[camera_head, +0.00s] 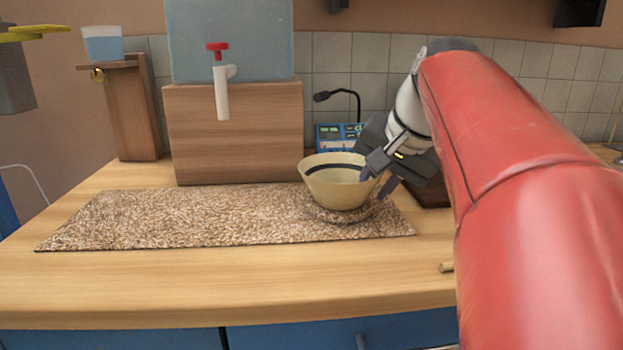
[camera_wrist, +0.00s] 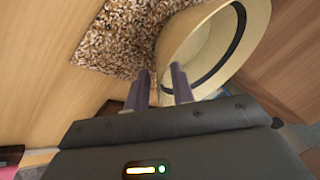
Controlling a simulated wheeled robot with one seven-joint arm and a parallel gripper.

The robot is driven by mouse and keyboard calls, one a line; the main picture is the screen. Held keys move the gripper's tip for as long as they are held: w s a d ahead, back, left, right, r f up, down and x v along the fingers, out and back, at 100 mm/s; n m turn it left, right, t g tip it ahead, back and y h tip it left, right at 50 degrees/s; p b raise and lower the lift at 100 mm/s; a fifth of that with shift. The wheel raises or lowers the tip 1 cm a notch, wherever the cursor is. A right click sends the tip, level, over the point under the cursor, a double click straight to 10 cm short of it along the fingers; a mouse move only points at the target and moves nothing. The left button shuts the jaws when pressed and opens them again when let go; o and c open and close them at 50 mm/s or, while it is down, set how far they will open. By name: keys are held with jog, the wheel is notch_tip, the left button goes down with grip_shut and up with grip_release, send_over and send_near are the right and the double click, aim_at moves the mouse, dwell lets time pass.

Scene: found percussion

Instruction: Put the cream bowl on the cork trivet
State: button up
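The cream bowl (camera_head: 335,190), with a dark band inside, stands upright over the round speckled cork trivet (camera_head: 343,217) and appears to rest on it. The bowl hides most of the trivet. My gripper (camera_head: 377,181) is at the bowl's right rim, with one finger at the rim and the other outside it. The wrist view shows the bowl (camera_wrist: 212,50) tilted by the camera's angle, and the two fingers of my gripper (camera_wrist: 160,88) apart with a gap between them. Exact contact with the bowl wall is hard to see.
A speckled mat (camera_head: 160,220) lies under the trivet on the wooden counter (camera_head: 250,285). A wooden box (camera_head: 235,135) with a tank and tap stands behind. A blue device (camera_head: 328,136) with a microphone is behind the bowl. The front counter is mostly clear.

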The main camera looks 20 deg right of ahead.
jog(key=shift+r, duration=0.3)
jog(key=p+v, duration=0.2)
jog(key=v, duration=0.9)
jog(key=shift+s+r, duration=0.3)
